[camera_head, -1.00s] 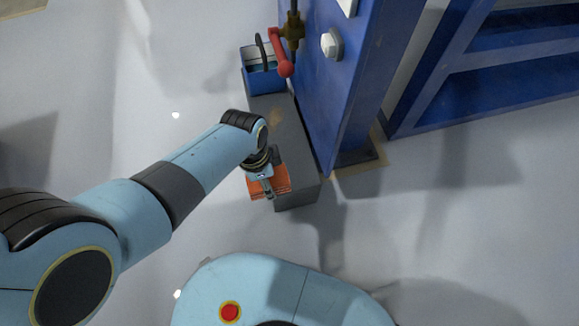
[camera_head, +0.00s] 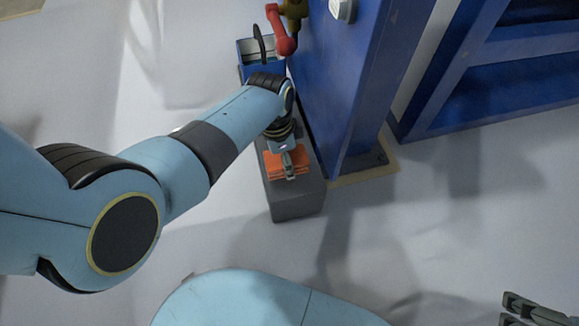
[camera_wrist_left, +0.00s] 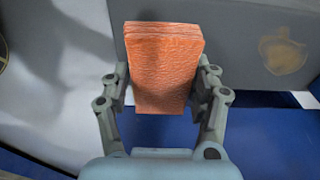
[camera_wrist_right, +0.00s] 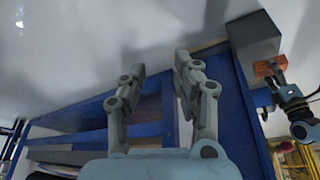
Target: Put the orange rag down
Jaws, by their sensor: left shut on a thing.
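The orange rag (camera_head: 286,162) is a folded, layered block over the top of the grey box in the head view. My left gripper (camera_head: 290,172) is shut on it; in the left wrist view the rag (camera_wrist_left: 164,70) fills the space between the two fingers (camera_wrist_left: 162,92). I cannot tell whether the rag touches the box top. The rag also shows small in the right wrist view (camera_wrist_right: 270,67). My right gripper (camera_wrist_right: 160,75) is empty, its fingers apart; in the head view it shows at the lower right corner (camera_head: 530,312).
The long grey box (camera_head: 297,202) stands on the pale floor beside a blue steel frame (camera_head: 345,80). A blue container (camera_head: 247,50) with a dark handle sits at its far end. A red lever (camera_head: 281,35) hangs by the frame. The floor on the left is clear.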

